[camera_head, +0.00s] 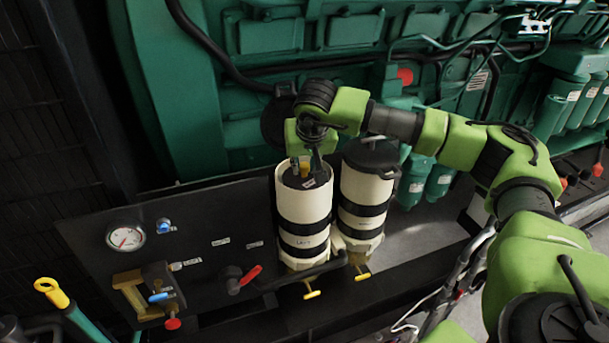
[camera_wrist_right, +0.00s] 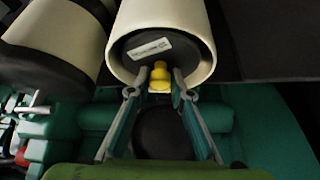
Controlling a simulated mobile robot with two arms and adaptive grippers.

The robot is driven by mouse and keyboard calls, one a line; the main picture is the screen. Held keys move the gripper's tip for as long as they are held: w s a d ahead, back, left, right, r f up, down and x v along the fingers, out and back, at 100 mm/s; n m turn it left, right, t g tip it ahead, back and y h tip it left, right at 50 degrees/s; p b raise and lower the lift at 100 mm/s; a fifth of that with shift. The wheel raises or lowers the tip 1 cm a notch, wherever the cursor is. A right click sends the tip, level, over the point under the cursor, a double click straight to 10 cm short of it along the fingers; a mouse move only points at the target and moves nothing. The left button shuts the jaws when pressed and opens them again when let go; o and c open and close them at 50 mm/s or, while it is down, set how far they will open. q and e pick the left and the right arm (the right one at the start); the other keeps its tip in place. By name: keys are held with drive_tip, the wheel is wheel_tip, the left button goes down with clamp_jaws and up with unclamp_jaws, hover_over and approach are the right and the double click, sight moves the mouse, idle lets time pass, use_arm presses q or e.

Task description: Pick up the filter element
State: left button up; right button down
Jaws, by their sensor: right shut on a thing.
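The filter element sits inside the open left cream canister (camera_head: 304,215). Its dark top with a white label (camera_wrist_right: 150,48) shows in the wrist view, inside the cream rim. A yellow knob (camera_wrist_right: 160,78) stands out from this top, and a bit of yellow also shows in the head view (camera_head: 304,166). My right gripper (camera_wrist_right: 160,92) points down over the canister mouth, its two fingers shut on the yellow knob from both sides. The body of the element is hidden by the canister wall. My left gripper is not in view.
A second cream canister (camera_head: 366,190) with a black lid stands close on the right. Yellow-handled valves (camera_head: 312,294) are below. A black panel (camera_head: 215,222) with a gauge (camera_head: 126,237) and a red lever (camera_head: 250,275) lies left. The green engine (camera_head: 270,38) rises behind.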

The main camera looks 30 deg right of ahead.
wheel_tip(320, 180, up, 27)
drive_tip(key=b, duration=0.2)
drive_tip(key=shift+r, duration=0.15)
idle(0.4)
